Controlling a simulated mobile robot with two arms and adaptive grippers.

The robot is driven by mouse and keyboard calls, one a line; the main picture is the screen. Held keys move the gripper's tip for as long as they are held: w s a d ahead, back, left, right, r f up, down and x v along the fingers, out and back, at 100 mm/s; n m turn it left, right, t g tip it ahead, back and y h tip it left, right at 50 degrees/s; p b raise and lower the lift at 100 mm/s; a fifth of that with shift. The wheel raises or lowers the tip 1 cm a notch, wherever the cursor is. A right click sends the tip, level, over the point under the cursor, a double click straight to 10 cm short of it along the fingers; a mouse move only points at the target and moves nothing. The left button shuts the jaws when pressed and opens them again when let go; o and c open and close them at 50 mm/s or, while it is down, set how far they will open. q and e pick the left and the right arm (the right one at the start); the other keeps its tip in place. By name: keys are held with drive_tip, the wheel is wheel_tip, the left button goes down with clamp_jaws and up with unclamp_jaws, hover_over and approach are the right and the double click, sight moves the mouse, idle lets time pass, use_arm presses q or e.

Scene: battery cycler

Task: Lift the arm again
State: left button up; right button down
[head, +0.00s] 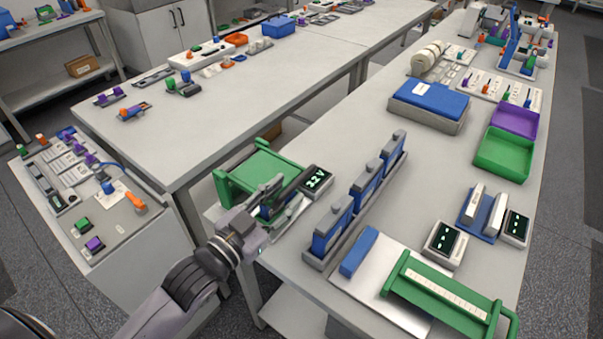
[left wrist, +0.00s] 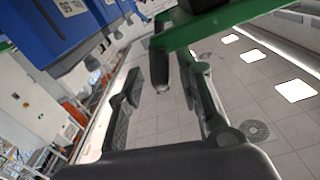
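My left gripper (head: 283,198) reaches in from the lower left, at the green frame (head: 236,185) on the near left edge of the right-hand bench. Its two fingers are spread apart in the head view. In the left wrist view the dark fingers (left wrist: 165,100) stand apart, with nothing visible gripped between them. A small blue part (head: 265,212) shows beside the fingers; I cannot tell whether they touch it. In the left wrist view, blue blocks (left wrist: 55,30) are at the upper left and a green bar (left wrist: 230,22) crosses the upper right. My right gripper is not seen.
A lit voltage display (head: 317,180) stands close beside the gripper. A rack of upright blue cells (head: 333,228) is to its right. A second green frame (head: 437,290) lies at the front. Bare bench (head: 440,180) lies between the rack and the green tray (head: 505,157).

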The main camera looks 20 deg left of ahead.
sight(302, 175)
use_arm(q)
drive_tip(key=p+x, duration=0.1)
drive_tip(key=x, duration=0.5)
drive_tip(key=shift+w, duration=0.1)
drive_tip(key=shift+c, duration=0.6)
clamp_jaws()
